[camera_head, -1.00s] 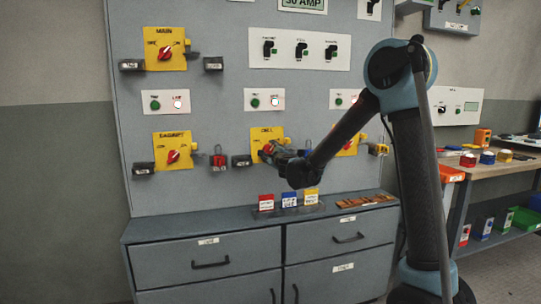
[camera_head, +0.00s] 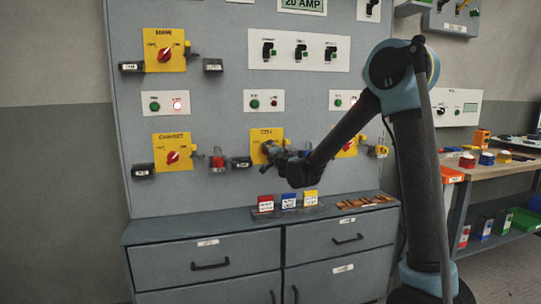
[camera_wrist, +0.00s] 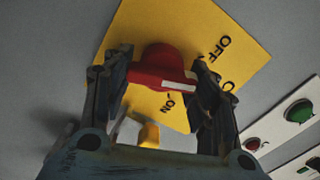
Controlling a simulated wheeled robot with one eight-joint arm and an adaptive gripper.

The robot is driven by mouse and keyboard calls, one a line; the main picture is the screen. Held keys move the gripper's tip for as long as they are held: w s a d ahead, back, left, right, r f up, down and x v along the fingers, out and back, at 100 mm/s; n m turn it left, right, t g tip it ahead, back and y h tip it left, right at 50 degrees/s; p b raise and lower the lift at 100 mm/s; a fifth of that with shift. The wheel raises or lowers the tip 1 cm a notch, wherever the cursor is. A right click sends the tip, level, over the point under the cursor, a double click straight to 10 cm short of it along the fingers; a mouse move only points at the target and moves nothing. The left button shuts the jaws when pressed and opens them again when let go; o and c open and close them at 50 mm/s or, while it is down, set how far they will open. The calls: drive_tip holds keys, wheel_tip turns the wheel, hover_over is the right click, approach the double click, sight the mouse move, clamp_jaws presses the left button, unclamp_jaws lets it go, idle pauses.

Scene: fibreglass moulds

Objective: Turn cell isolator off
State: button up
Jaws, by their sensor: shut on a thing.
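The cell isolator is a yellow plate (camera_head: 256,134) in the middle of the lower row on the grey panel. Its red knob (camera_wrist: 162,68) shows in the wrist view between my two fingers, with a white mark along its front edge. My gripper (camera_wrist: 160,86) is shut on the knob, one finger on each side. The plate in the wrist view (camera_wrist: 135,30) bears OFF and ON labels. In the head view my gripper (camera_head: 270,149) covers the knob. I cannot tell exactly which label the knob points at.
The main isolator (camera_head: 165,54) is above left and another yellow isolator (camera_head: 173,156) is left. A red padlock (camera_head: 218,160) hangs between. The cell's light plate (camera_head: 264,101) is above. Red, blue and yellow blocks (camera_head: 289,201) stand on the drawer cabinet (camera_head: 210,262) below.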

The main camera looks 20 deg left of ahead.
drive_tip(key=n, duration=0.4)
drive_tip(key=shift+s+r+n, duration=0.1)
drive_tip(key=shift+s+n, duration=0.05)
drive_tip(key=shift+n, duration=0.25)
idle(0.4)
drive_tip(key=o, duration=1.1)
drive_tip(key=v, duration=1.1)
drive_tip(key=shift+s+d, duration=0.15)
drive_tip(key=shift+s, duration=0.15)
